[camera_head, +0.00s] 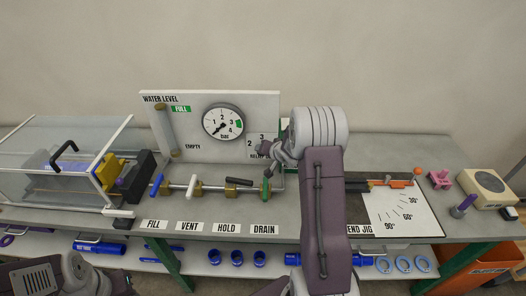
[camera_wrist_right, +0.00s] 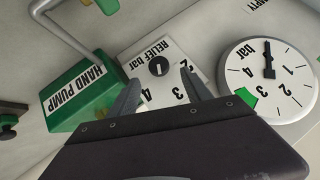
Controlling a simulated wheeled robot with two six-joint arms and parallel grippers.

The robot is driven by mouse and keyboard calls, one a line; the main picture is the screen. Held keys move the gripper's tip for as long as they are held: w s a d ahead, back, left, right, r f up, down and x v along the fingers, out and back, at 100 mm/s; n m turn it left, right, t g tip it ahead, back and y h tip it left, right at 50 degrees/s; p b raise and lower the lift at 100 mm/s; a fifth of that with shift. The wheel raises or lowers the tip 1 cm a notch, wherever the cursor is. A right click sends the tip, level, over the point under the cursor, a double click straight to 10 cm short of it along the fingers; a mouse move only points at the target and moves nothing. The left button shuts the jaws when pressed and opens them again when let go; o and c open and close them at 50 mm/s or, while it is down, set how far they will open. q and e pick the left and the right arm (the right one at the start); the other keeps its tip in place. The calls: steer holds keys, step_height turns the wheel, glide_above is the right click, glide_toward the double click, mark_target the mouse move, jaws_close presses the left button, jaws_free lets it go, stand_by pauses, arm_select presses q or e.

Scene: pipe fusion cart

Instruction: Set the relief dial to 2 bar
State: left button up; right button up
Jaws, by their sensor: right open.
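The relief dial (camera_wrist_right: 159,66) is a small round black knob with a pale mark on a white plate (camera_wrist_right: 149,90) reading "RELIEF bar", with 2, 3 and 4 visible. The mark's setting is too small to tell. In the head view the plate (camera_head: 251,143) is partly hidden by my right arm. My right gripper (camera_wrist_right: 160,77) is open, its two fingertips on either side of the knob in the picture; I cannot tell whether they touch it. It also shows in the head view (camera_head: 267,150). My left arm is at the lower left, its gripper out of view.
The pressure gauge (camera_head: 223,122) has its needle near the low end. A green hand pump block (camera_wrist_right: 82,95) is beside the plate. Valve handles, including a blue one (camera_head: 156,185), line the pipe below. A bend jig (camera_head: 401,207) lies to the right.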

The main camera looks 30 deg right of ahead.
steer(key=x, duration=0.6)
steer(key=shift+d+f, duration=0.1)
steer(key=shift+d, duration=0.15)
steer(key=shift+a, duration=0.2)
steer(key=shift+c, duration=1.2)
jaws_close()
steer(key=b, duration=0.5)
steer(key=f+n+g+h+b, duration=0.1)
steer(key=b, duration=0.4)
steer(key=shift+w+f+h+b, duration=0.25)
steer(key=shift+w+h+b, duration=0.05)
steer(key=shift+w, duration=0.05)
steer(key=shift+w+a+r+n+g+h+b, duration=0.2)
steer(key=shift+n+g+h+b, duration=0.7)
steer(key=shift+h+b, duration=0.8)
steer(key=shift+s+a+r+n+g+h+b, duration=0.15)
steer(key=shift+a+n+g+h+b, duration=0.35)
steer(key=shift+n+h+b, duration=1)
steer(key=shift+w+a+r+n+g+h+b, duration=0.15)
steer(key=shift+n+g+h+b, duration=0.7)
steer(key=shift+h+b, duration=1.1)
